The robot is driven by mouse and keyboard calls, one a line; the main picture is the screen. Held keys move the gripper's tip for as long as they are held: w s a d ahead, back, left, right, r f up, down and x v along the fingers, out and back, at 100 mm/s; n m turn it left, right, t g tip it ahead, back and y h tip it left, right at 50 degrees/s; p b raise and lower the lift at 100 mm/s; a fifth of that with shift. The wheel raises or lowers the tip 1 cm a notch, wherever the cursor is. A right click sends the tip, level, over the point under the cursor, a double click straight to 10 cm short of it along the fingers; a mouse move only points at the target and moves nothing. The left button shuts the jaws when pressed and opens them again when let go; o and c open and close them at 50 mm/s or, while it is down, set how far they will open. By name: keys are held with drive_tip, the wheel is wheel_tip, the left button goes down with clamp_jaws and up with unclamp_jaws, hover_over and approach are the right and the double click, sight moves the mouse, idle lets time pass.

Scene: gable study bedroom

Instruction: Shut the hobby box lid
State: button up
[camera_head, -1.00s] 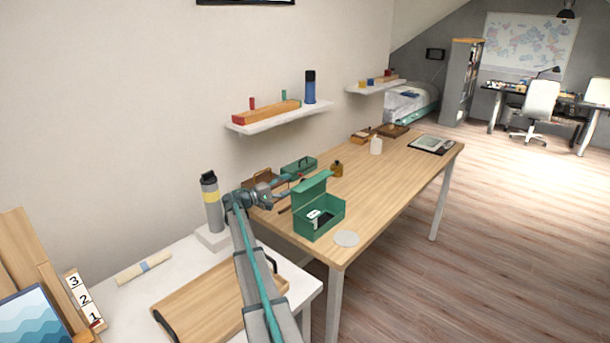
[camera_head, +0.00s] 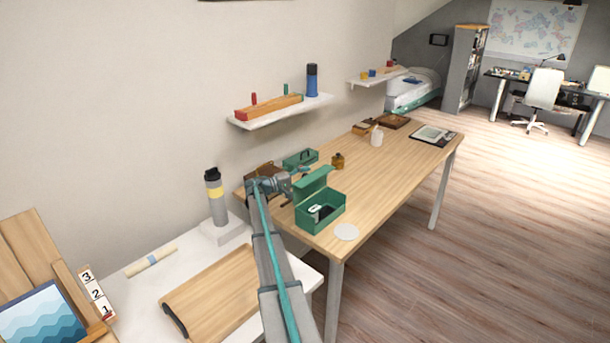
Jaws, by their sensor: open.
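The green hobby box (camera_head: 323,215) stands on the wooden table near its front end. Its lid (camera_head: 313,184) is raised, tilted up at the back edge of the box. A dark and white item shows inside. My gripper (camera_head: 304,170) is open, just behind and to the left of the raised lid. It appears empty. The fingers are small in the picture, and I cannot tell whether they touch the lid.
A closed green box with a handle (camera_head: 299,159) and a brown basket (camera_head: 262,171) stand behind my gripper. The wooden table (camera_head: 390,180) is clear to the right.

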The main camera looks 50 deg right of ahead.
drive_tip(key=shift+d, duration=0.1)
clamp_jaws()
idle(0.3)
